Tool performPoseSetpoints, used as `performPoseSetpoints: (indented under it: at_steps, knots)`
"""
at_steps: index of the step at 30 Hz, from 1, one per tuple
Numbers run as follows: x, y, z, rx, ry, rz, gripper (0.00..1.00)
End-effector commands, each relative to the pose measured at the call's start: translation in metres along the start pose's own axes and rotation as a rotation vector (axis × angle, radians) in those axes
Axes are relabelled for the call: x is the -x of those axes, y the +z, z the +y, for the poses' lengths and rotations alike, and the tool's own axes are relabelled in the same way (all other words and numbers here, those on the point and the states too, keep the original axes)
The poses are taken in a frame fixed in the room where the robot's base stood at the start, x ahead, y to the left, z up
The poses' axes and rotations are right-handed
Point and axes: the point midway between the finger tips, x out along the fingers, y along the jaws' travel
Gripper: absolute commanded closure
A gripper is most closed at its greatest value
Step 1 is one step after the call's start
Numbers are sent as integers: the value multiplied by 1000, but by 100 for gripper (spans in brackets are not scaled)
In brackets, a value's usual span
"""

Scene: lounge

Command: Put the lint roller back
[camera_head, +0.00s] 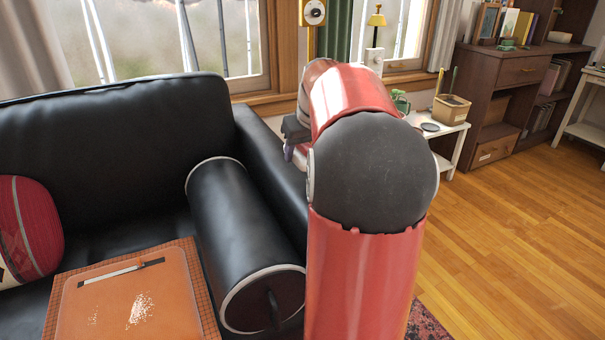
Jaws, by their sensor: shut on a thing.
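My gripper (291,146) is mostly hidden behind my red arm, in front of the window wall and past the sofa's armrest. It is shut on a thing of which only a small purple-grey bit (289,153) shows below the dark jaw. This appears to be the lint roller, but most of it is hidden. A tan basket (450,109) with upright sticks stands on a white side table (445,144) right of my arm.
A black sofa (120,120) fills the left, with a black bolster (235,225), a red cushion (30,230) and a brown board (100,310) bearing crumbs and a thin stick. A dark wooden shelf (490,85) stands at the right. The wooden floor (510,250) is open.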

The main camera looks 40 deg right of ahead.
Motion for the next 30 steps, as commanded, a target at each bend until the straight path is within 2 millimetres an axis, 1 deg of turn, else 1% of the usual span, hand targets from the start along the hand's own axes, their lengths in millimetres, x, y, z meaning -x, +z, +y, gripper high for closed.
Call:
performPoseSetpoints:
  at_steps: [1, 5, 9, 13, 26, 27, 30]
  knots:
    - [-6, 3, 0, -1, 0, -1, 66]
    - [-14, 6, 0, 0, 0, 0, 66]
    - [-34, 15, 0, -1, -1, -2, 66]
    - [-48, 22, 0, -1, 0, 0, 66]
    - [-55, 24, 0, 0, 0, 1, 66]
    - [-54, 24, 0, 0, 0, 0, 42]
    - [-53, 24, 0, 0, 0, 0, 29]
